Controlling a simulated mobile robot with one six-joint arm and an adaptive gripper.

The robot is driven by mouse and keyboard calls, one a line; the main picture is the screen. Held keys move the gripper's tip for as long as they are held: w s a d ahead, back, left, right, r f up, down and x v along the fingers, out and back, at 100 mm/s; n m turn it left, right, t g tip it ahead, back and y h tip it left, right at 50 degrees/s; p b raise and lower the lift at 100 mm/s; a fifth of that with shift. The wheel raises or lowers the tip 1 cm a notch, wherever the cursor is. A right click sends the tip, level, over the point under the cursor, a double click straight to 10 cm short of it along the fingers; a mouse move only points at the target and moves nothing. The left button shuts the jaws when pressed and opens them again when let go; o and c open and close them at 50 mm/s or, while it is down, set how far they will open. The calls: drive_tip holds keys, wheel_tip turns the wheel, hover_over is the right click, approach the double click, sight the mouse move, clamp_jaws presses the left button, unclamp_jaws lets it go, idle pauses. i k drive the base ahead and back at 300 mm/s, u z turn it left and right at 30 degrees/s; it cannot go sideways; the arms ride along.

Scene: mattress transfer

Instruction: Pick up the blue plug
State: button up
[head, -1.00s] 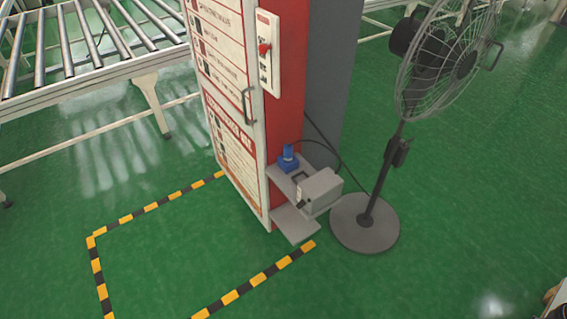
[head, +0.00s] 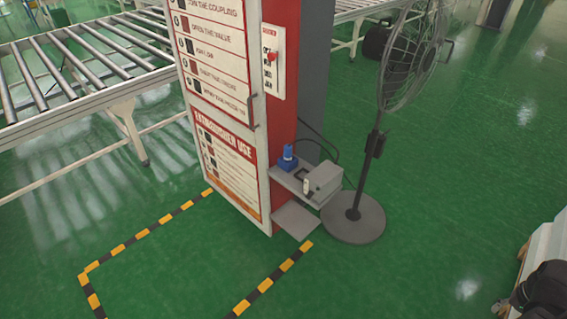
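The blue plug (head: 288,157) stands upright on a small grey shelf (head: 287,181) on the side of a red and white cabinet (head: 220,120). A grey box (head: 323,179) sits on the same shelf, just right of the plug. A dark cable runs in a loop behind the plug and the box. In the head view, a dark part at the lower right corner (head: 545,290) may belong to my arm, but its fingers cannot be made out.
A standing fan (head: 354,215) is close to the right of the shelf. A lower grey plate (head: 296,220) lies under the shelf. A roller conveyor (head: 80,85) is at the left. Yellow and black tape (head: 267,284) marks the green floor, which is clear in front.

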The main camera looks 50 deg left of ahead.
sight(288, 150)
drive_tip(key=u, duration=0.05)
drive_tip(key=k, duration=1.7)
drive_tip(key=u, duration=1.15)
drive_tip(key=i, duration=1.6)
